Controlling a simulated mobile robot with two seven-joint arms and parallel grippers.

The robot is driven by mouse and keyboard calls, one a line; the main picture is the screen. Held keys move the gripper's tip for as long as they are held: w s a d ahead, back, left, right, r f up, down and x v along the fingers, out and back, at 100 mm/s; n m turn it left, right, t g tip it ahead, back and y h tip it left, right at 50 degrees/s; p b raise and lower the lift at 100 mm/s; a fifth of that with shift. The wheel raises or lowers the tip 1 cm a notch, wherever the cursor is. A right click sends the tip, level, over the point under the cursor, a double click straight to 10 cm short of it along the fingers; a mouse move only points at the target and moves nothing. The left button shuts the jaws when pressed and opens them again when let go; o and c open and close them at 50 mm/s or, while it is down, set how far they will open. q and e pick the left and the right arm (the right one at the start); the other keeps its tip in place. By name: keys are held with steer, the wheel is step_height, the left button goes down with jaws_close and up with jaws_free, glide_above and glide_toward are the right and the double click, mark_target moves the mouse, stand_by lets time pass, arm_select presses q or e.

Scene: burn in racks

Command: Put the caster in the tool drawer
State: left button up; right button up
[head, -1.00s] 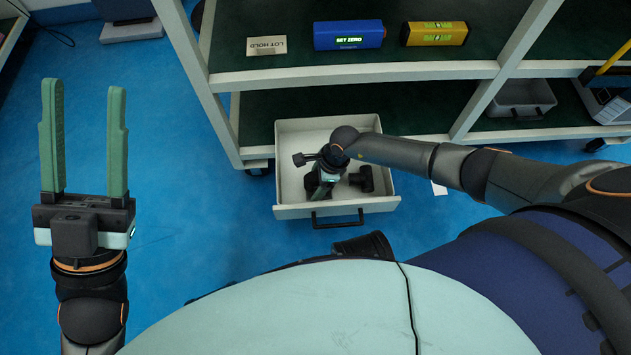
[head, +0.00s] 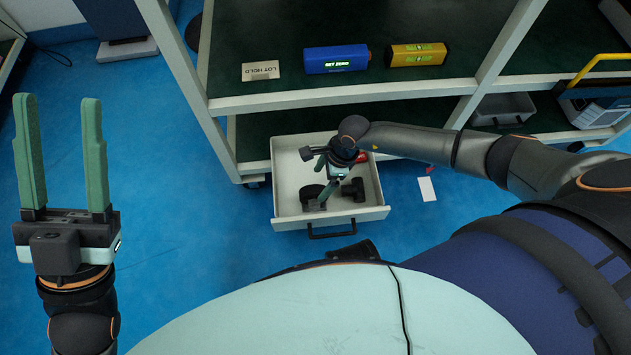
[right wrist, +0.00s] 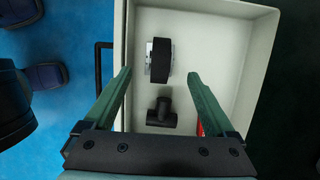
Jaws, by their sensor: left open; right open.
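The caster (right wrist: 161,60), a black wheel with a metal bracket, lies in the open tool drawer (right wrist: 205,20). In the head view the black caster (head: 309,193) is partly hidden behind my right gripper. The same drawer (head: 287,160) is pulled out under the shelf. My right gripper (head: 322,185) points down into the drawer. In the right wrist view my right gripper (right wrist: 159,76) is open, its green fingertips apart on either side of the caster's near end, holding nothing. My left gripper (head: 58,105) is open, empty and raised over the floor at far left.
A black T-shaped fitting (right wrist: 161,112) and a partly hidden red object (head: 362,157) are also in the drawer. A blue SET ZERO device (head: 336,60), a yellow device (head: 418,55) and a LOT HOLD card (head: 260,70) are on the shelf above. A grey bin (head: 502,108) stands right.

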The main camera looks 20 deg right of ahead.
steer(key=shift+v, duration=0.85)
steer(key=s+a+r+m+g+y, duration=0.1)
steer(key=s+a+r+m+y, duration=0.3)
steer(key=a+r, duration=0.45)
steer(key=s+a+r+m+y, duration=0.2)
steer(key=s+a+r+y, duration=0.3)
steer(key=a, duration=0.6)
step_height(320, 180, up, 15)
steer(key=a+m+t+y, duration=0.2)
steer(key=m+y, duration=0.4)
steer(key=y, duration=0.1)
steer(key=d+r+m+t+h, duration=0.2)
steer(key=d+r+m+t, duration=0.6)
steer(key=m, duration=0.5)
steer(key=d+r+m+t+h, duration=0.2)
steer(key=d+r+m+t, duration=0.6)
steer(key=r+m+t, duration=0.4)
steer(key=shift+d+r+m, duration=0.15)
steer(key=shift+r+m, duration=0.75)
steer(key=shift+m, duration=0.2)
steer(key=shift+s, duration=0.1)
